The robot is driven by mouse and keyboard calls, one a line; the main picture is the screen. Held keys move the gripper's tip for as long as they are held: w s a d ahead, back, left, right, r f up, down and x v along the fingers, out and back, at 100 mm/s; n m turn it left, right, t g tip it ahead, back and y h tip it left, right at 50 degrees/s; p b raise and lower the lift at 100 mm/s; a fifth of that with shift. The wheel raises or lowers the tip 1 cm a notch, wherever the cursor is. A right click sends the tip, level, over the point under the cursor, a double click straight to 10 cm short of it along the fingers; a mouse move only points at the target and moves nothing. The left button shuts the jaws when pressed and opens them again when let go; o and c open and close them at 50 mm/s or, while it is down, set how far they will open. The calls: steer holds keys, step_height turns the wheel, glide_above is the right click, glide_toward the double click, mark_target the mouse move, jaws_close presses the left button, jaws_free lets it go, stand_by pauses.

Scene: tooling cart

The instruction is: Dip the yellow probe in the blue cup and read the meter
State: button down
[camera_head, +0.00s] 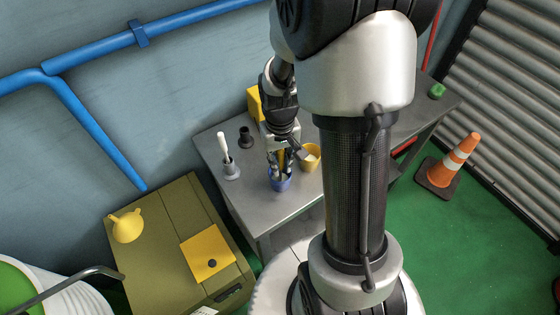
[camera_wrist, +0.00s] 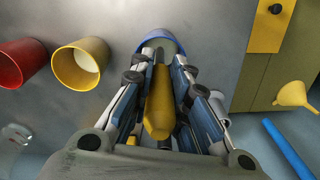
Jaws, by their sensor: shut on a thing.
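My gripper (camera_head: 280,166) is shut on the yellow probe (camera_wrist: 159,105), right over the blue cup (camera_head: 281,184) on the grey cart. In the wrist view the probe lies between the fingers of my gripper (camera_wrist: 160,60), pointing toward the blue cup (camera_wrist: 172,42), whose rim shows beyond the fingertips. The probe's far end is hidden by the fingers and cup, so I cannot tell how deep it reaches. A yellow box (camera_head: 254,102), possibly the meter, stands behind my gripper, partly hidden; no reading is visible.
A yellow cup (camera_head: 312,160) stands close right of the blue cup. A red cup (camera_wrist: 22,62) shows in the wrist view. A white-handled probe (camera_head: 223,146) stands in a grey holder (camera_head: 231,171); a black holder (camera_head: 245,139) is nearby. An olive cabinet (camera_head: 165,235) adjoins the cart.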

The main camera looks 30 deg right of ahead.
steer(key=shift+r, duration=0.1)
stand_by(0.3)
steer(key=shift+r+p, duration=4.3)
steer(key=shift+r, duration=0.75)
step_height(320, 180, up, 4)
steer(key=p, duration=0.3)
steer(key=shift+r, duration=0.1)
